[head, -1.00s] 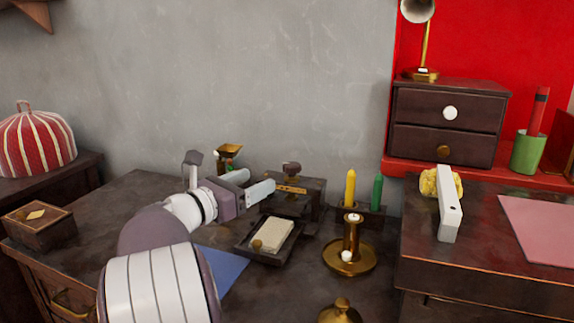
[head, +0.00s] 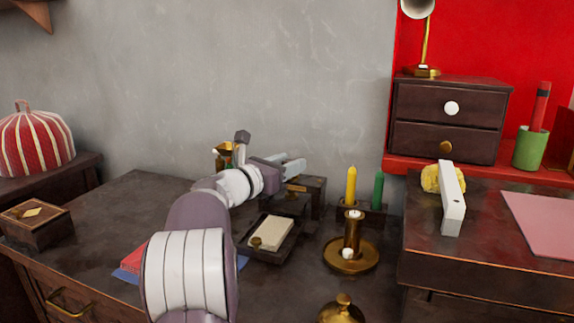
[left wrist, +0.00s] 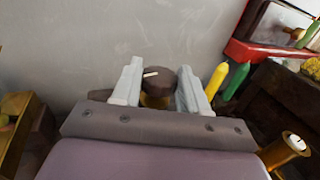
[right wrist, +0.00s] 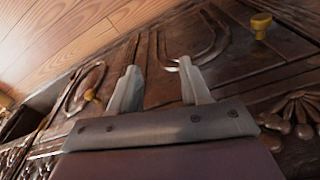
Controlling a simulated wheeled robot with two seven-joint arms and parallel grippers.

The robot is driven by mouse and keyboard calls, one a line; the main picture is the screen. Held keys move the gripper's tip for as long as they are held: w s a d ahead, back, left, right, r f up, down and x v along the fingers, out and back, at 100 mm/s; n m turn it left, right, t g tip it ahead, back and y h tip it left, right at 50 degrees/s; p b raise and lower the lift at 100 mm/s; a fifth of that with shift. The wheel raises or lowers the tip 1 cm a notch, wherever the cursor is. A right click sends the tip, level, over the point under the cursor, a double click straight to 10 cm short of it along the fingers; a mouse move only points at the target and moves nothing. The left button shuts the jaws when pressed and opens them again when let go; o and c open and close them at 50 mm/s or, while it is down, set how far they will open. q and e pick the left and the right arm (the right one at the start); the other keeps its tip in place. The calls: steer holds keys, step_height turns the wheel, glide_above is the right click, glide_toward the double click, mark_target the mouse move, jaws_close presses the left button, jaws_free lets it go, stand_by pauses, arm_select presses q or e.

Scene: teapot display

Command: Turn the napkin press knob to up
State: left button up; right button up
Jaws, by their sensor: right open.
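The napkin press (head: 314,196) is a dark wooden block at the back of the desk, with a tray of pale napkins (head: 272,232) in front. Its knob (left wrist: 160,84) is a dark round cap on a brass-coloured stem, with a white mark on the left part of its top. My left gripper (head: 298,166) is over the press, open, with the knob between its fingers in the left wrist view. Contact with the knob is unclear. The head view hides the knob behind the gripper. My right gripper (right wrist: 158,85) is open and empty, facing carved dark wood.
A yellow candle (head: 351,187) and a green candle (head: 377,190) stand just right of the press. A brass candlestick (head: 350,258) stands in front of them. A small wooden box (head: 38,226) is at the desk's left end. A brass funnel-like object (head: 223,155) is behind my left arm.

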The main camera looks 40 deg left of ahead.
arm_select(q)
steer(key=shift+d+f+y+b, duration=0.15)
steer(key=shift+y+b, duration=0.15)
steer(key=shift+b, duration=0.35)
steer(key=n+y+b, duration=0.2)
steer(key=y+b, duration=0.1)
steer(key=n+g+y+b, duration=0.1)
steer(key=n+y+b, duration=0.1)
steer(key=y+b, duration=0.1)
steer(key=d+n+g+y+b, duration=0.1)
steer(key=n+y+b, duration=0.1)
steer(key=y+b, duration=0.1)
steer(key=shift+w+f+n+b, duration=0.2)
steer(key=shift+n+b, duration=0.1)
steer(key=shift+b, duration=0.35)
steer(key=shift+n+g+y+b, duration=0.4)
steer(key=shift+g+y, duration=0.1)
steer(key=shift+y, duration=0.2)
steer(key=shift+d+r+n+g+y, duration=0.1)
steer(key=shift+r+n+g+y, duration=0.2)
steer(key=shift+n+g+y, duration=0.7)
steer(key=shift+w+r+n+g+y, duration=0.1)
steer(key=shift+n+g+y, duration=0.45)
steer(key=shift+y, duration=0.25)
steer(key=shift+n+g+y+p, duration=0.35)
steer(key=shift+n+g+y, duration=0.4)
steer(key=shift+g, duration=0.6)
